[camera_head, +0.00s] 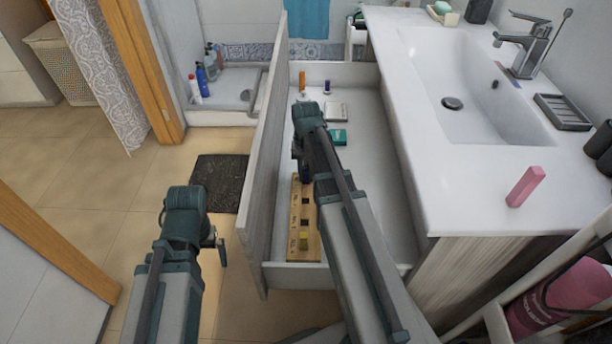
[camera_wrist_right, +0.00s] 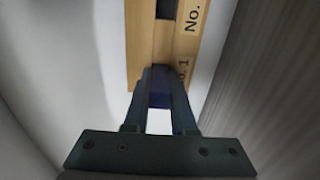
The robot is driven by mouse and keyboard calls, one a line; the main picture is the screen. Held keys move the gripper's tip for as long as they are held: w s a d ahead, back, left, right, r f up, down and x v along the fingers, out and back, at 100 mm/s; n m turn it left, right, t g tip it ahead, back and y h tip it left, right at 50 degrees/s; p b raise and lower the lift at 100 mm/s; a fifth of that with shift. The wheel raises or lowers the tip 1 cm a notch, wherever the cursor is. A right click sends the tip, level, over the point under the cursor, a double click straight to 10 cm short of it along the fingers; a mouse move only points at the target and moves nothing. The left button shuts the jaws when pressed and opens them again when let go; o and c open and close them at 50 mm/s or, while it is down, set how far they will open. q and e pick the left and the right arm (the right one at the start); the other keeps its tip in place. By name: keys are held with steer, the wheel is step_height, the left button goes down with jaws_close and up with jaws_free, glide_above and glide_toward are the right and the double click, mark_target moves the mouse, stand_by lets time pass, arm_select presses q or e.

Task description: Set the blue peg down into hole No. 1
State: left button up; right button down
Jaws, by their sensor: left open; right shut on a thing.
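The wooden board (camera_head: 294,247) with square holes lies in the open drawer; a yellow peg (camera_head: 303,240) stands at its near end. In the right wrist view the board (camera_wrist_right: 138,45) shows a dark hole and printed labels, one ending in "1" partly hidden by a finger. My right gripper (camera_wrist_right: 160,80) is shut on the blue peg (camera_wrist_right: 160,90), at the board's end beside that label. I cannot tell whether the peg is in a hole or above it. My left gripper (camera_head: 218,248) is open and empty, outside the drawer.
The drawer's front panel (camera_head: 262,170) stands between my two arms. Inside the drawer are a green box (camera_head: 337,137), a white box (camera_head: 336,112) and small bottles at the far end. The sink counter (camera_head: 440,190) with a pink block (camera_head: 525,186) is at the right.

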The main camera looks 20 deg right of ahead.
steer(key=shift+f, duration=0.2)
steer(key=c, duration=0.7)
jaws_free()
steer(key=shift+c, duration=0.2)
steer(key=shift+r, duration=0.1)
step_height(320, 180, up, 12)
steer(key=p, duration=1.2)
steer(key=shift+r, duration=0.1)
